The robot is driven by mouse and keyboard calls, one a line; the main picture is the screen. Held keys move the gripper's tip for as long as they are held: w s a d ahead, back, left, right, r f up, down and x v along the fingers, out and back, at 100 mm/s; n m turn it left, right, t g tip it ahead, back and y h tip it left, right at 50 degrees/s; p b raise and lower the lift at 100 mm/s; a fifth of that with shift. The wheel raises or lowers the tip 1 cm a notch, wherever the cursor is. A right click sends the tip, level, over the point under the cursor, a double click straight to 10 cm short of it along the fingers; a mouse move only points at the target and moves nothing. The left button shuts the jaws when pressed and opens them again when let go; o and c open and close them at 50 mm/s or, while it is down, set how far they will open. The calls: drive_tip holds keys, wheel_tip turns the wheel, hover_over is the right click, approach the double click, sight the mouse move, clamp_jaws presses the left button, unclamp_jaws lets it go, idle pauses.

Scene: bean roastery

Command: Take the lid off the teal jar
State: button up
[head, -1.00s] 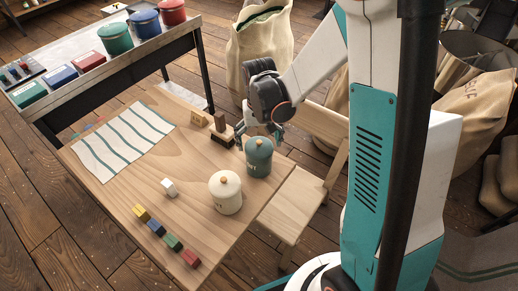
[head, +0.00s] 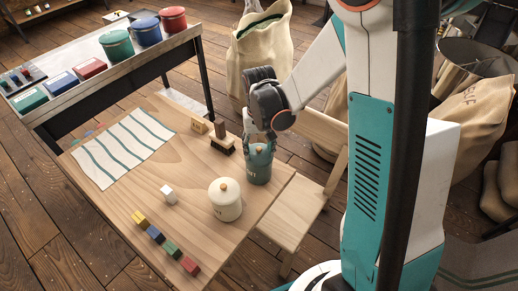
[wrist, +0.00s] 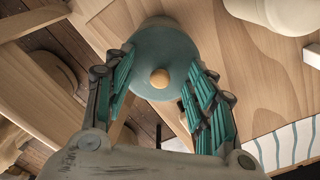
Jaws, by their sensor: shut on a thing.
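The teal jar (head: 258,170) stands upright near the right edge of the wooden table. My gripper (head: 261,143) is over its top, pointing down. In the wrist view, the round teal lid (wrist: 158,52) with its wooden knob (wrist: 160,78) lies between the two fingers, which are shut on its sides. The lid appears to sit on the jar; the fingers partly hide it in the head view, and I see no gap.
A cream jar (head: 225,203) with a wooden knob stands close by.

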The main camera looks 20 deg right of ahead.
sight(259, 148)
drive_tip(key=shift+r, duration=0.25)
drive_tip(key=shift+c, duration=1)
wheel_tip(259, 148, up, 19)
drive_tip(key=p, duration=0.6)
clamp_jaws()
drive_tip(key=shift+r, duration=0.15)
